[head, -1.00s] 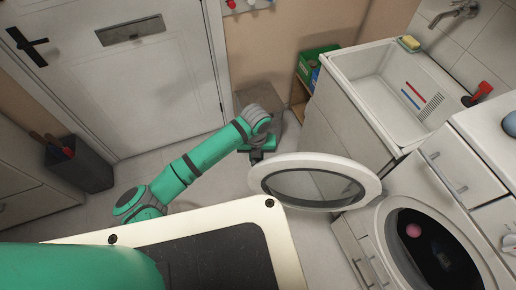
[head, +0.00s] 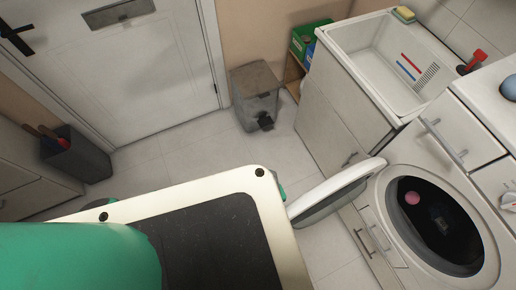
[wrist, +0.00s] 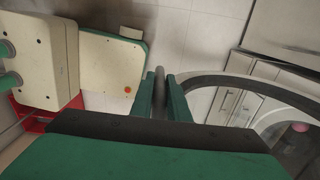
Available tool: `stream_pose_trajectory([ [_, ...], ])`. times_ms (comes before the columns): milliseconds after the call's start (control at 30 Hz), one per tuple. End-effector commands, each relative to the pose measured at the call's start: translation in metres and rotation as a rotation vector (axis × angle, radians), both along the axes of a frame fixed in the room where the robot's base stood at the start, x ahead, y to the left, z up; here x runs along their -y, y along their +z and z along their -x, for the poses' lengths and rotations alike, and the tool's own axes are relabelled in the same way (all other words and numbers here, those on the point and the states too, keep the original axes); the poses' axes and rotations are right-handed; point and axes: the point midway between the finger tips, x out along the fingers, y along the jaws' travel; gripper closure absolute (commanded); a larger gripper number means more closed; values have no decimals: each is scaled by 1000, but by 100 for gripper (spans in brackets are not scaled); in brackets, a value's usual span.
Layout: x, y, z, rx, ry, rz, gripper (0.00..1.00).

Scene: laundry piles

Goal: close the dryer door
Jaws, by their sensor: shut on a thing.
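The dryer door (head: 335,189), a white round frame, stands open in the head view and is seen almost edge-on. It juts out from the left side of the dryer opening (head: 436,226). Its curved rim (wrist: 255,83) and glass fill the right of the wrist view. My gripper (wrist: 161,95) is shut on a narrow grey part at the door's outer edge, apparently its handle (wrist: 160,79). In the head view my gripper is hidden behind my own base; only a bit of green shows beside the door. A pink ball (head: 412,198) shows inside the drum.
A sink cabinet (head: 343,115) stands behind the door, with a grey pedal bin (head: 257,95) further left. Drawers (head: 378,238) sit beside the dryer opening. A dark bin (head: 78,157) stands at far left. Floor is clear between the bin and door.

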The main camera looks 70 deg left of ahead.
Motion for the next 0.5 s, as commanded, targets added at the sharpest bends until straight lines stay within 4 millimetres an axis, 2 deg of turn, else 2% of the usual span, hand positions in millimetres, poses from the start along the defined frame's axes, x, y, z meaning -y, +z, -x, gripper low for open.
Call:
stream_pose_trajectory([
  [200, 24, 1, -2, 0, 41, 0, 100],
  [500, 33, 1, -3, 0, 62, 0, 100],
])
